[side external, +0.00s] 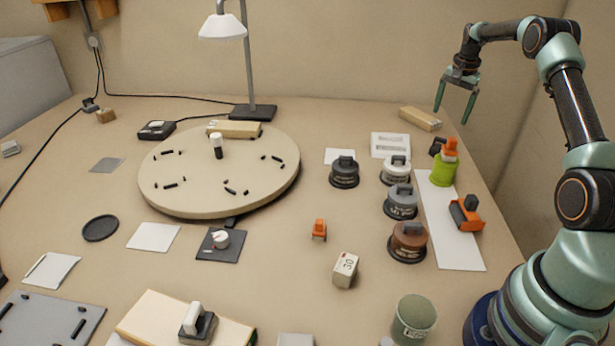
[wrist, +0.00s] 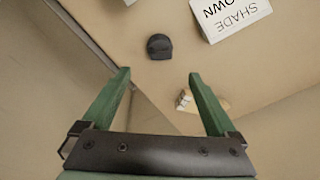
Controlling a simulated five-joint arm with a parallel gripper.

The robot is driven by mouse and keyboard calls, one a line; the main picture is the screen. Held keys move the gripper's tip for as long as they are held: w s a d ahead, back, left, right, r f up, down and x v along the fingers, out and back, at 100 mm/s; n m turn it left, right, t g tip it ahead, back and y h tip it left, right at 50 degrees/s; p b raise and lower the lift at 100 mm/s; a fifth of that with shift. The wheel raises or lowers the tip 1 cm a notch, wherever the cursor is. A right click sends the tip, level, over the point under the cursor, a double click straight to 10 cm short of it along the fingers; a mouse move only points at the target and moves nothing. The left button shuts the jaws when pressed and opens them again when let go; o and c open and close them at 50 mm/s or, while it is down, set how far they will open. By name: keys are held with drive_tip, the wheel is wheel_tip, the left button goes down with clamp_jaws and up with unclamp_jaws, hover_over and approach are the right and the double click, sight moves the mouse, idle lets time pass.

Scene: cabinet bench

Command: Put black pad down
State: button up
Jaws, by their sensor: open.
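My gripper (side external: 453,115) is open and empty, raised over the back right of the bench. Its two green fingers also show in the wrist view (wrist: 159,75), with nothing between them. A small black pad-like piece (side external: 437,146) rests on the bench beside the lime-green cup (side external: 442,171). What looks like the same piece (wrist: 159,46) lies beyond the fingertips in the wrist view, apart from them. A black-topped round weight-like piece (side external: 344,172) stands further left. I cannot tell for certain which dark piece is the black pad.
A printed white card (side external: 390,145) and a wooden block (side external: 420,118) lie near my gripper. Grey (side external: 401,202) and brown (side external: 407,243) handled pieces stand beside a long white strip (side external: 455,245). A round turntable (side external: 190,200) fills the middle left. Bare bench lies around the orange piece (side external: 319,229).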

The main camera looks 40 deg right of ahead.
drive_tip(key=w+a+r+n+t, duration=0.1)
drive_tip(key=a+r+n, duration=0.3)
drive_tip(key=a+r, duration=0.5)
drive_tip(key=a+r+n+t, duration=0.1)
drive_tip(key=a+r+n, duration=0.25)
drive_tip(key=a, duration=0.85)
drive_tip(key=s+a+n+t, duration=0.1)
drive_tip(key=s+a+n, duration=0.3)
drive_tip(key=s+a, duration=0.3)
drive_tip(key=s+a+n+t+y, duration=0.1)
drive_tip(key=s+a+n, duration=0.3)
drive_tip(key=a, duration=0.9)
drive_tip(key=s, duration=0.3)
drive_tip(key=shift+s+f+n, duration=0.35)
